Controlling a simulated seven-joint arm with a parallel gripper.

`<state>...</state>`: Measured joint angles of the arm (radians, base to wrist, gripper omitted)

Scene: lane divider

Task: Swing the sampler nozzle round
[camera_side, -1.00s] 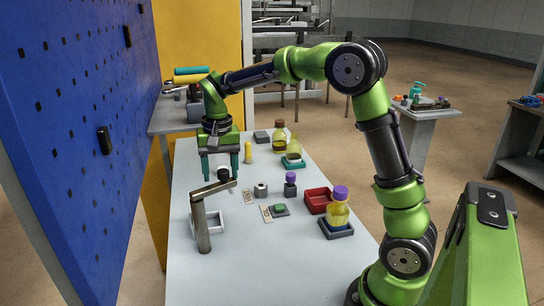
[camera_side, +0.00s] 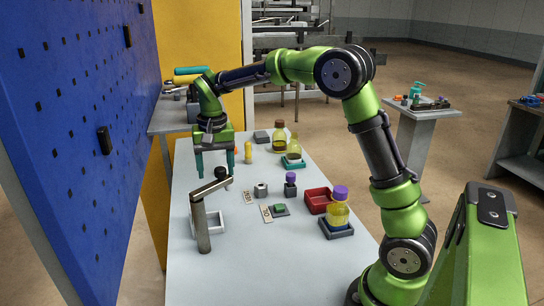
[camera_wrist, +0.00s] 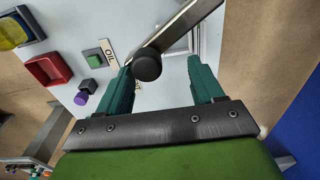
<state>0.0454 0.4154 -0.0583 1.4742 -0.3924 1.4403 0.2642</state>
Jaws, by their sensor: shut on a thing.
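The sampler nozzle is a grey upright post (camera_side: 202,225) with a flat swing arm (camera_side: 210,190) on top, pointing toward the back right in the side view. A round black knob (camera_side: 221,172) stands near the arm's free end. My gripper (camera_side: 216,175) has teal fingers pointing down, one on each side of the knob, and is shut on it. In the wrist view the black knob (camera_wrist: 147,65) shows between the fingers, nearer the left one, with the grey swing arm (camera_wrist: 175,32) running to the upper right. The exact contact is hard to see.
A white square frame (camera_side: 220,221) lies beside the post. An OIL label (camera_side: 266,213), a green block (camera_side: 280,208), a purple-capped bottle (camera_side: 290,187), a red tray (camera_side: 308,202) and a yellow flask (camera_side: 338,213) stand to the right. The blue pegboard (camera_side: 75,130) rises at left.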

